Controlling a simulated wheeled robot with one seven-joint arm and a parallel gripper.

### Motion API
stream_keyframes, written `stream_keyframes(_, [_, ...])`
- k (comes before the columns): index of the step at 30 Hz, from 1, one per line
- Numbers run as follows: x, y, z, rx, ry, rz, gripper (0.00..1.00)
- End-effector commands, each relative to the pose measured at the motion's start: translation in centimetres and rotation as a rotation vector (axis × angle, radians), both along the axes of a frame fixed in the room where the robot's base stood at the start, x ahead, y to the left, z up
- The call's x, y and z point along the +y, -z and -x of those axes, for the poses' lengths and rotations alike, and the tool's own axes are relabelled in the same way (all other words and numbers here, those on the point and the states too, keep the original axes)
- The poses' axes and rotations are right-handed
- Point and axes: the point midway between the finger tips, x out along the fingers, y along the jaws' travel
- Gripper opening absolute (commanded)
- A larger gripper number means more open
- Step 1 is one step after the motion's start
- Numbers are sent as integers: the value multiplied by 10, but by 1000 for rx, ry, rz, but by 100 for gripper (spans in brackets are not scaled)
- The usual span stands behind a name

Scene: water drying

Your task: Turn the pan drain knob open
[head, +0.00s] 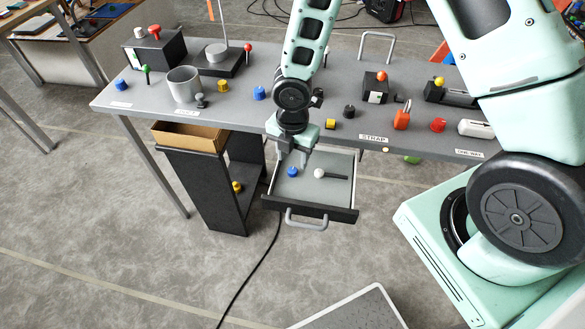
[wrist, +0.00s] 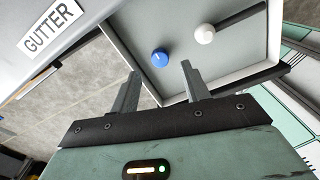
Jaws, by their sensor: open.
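The open grey pan (head: 277,203) juts out from under the bench front like a drawer. A round blue knob (head: 292,172) with a pale mark sits on its floor. Right of it is a white ball-shaped knob (head: 319,173) beside a black bar (head: 338,176). No label shows which one is the drain knob. My gripper (wrist: 160,70) is open and empty, pointing down into the pan. In the wrist view, the blue knob (wrist: 160,57) appears between and just beyond my fingertips, apart from both. The white knob (wrist: 204,33) lies beyond my right finger.
The bench (head: 225,118) above the pan carries several knobs, blocks and a grey cup (head: 183,84). A "GUTTER" label (wrist: 52,27) shows in the wrist view. The pan's front has a grey handle (head: 306,223). A black stand (head: 205,185) with a cardboard box is at left.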

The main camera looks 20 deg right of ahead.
Motion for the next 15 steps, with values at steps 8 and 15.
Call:
stream_keyframes(8, [0, 41, 0, 1, -1, 1, 46])
stream_keyframes(15, [0, 49, 0, -1, -1, -1, 46])
